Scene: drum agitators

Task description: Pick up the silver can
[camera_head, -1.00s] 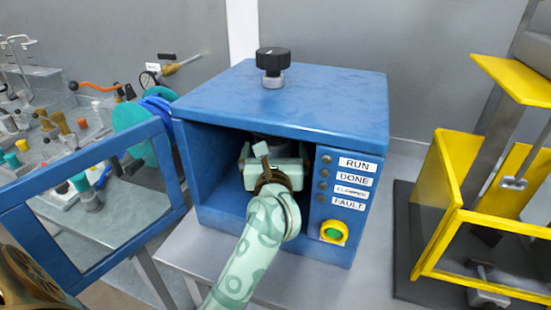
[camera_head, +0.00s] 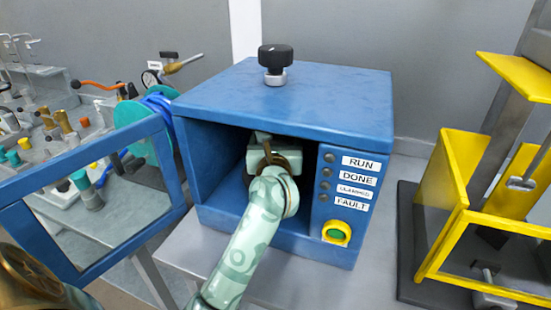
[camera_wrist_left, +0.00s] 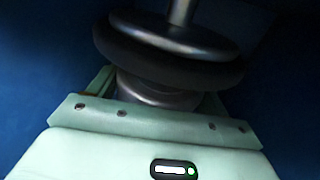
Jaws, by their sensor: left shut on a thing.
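My left gripper (camera_head: 264,158) reaches through the open front of the blue box (camera_head: 285,100), its fingertips hidden inside in the head view. In the left wrist view, the gripper (camera_wrist_left: 152,100) is shut around the silver can (camera_wrist_left: 150,90), with a finger at each side. Only a small part of the can shows, below a dark round pad (camera_wrist_left: 165,52) on a metal shaft. I cannot tell whether pad and can touch. The can is hidden in the head view. My right gripper is not in view.
The box's framed door (camera_head: 95,200) stands open at the left. A black knob (camera_head: 275,57) tops the box, and a green button (camera_head: 336,232) is on its front. A yellow guarded press (camera_head: 462,170) stands at right. A cluttered bench (camera_head: 45,140) is at left.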

